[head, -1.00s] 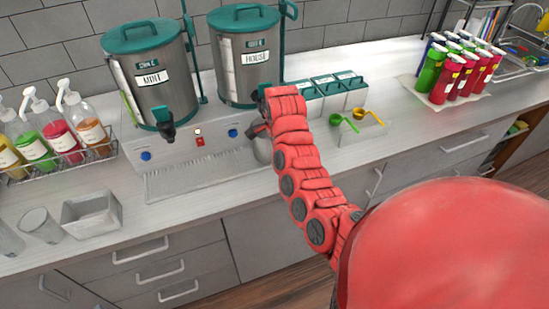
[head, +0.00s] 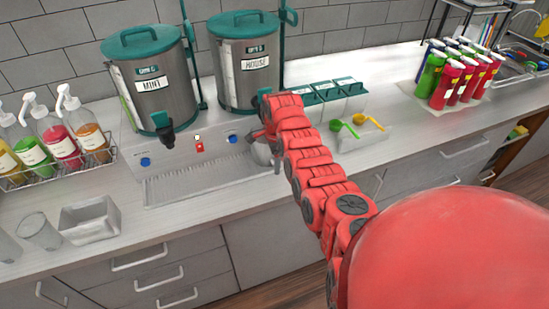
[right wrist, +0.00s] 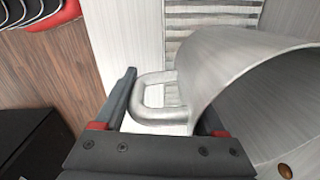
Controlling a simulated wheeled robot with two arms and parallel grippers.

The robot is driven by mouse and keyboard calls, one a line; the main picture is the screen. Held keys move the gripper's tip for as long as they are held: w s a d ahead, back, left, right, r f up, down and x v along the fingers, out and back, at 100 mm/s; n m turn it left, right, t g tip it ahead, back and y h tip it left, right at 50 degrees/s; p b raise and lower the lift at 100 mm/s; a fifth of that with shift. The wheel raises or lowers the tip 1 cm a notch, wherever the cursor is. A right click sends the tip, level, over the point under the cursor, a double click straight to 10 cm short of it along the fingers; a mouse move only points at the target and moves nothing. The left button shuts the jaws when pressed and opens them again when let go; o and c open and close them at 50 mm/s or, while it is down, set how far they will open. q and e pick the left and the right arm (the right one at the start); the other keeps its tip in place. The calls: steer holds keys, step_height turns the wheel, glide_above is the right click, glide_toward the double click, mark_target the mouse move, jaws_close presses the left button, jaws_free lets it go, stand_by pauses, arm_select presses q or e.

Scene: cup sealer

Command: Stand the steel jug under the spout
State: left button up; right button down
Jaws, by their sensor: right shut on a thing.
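The steel jug (head: 261,153) is at the right end of the drip tray, close below the HOUSE urn (head: 247,72); my right arm partly hides it. In the right wrist view the jug (right wrist: 245,85) fills the right side, with its wide mouth and loop handle (right wrist: 150,100) visible. My right gripper (right wrist: 166,98) is shut on that handle, with a finger on either side. The HOUSE spout is mostly hidden by my arm. The MINT urn's black spout (head: 167,137) shows clearly. I cannot tell whether the jug's base touches the tray. My left gripper is out of view.
The ribbed drip tray (head: 190,183) is otherwise bare. Left are syrup bottles (head: 62,142), a square steel container (head: 90,218) and clear glasses (head: 38,231). Right are lidded boxes (head: 335,95), green and yellow scoops (head: 345,127) and red and green bottles (head: 460,75).

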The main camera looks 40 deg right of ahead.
steer(key=shift+f, duration=0.1)
steer(key=shift+c, duration=1.2)
jaws_free()
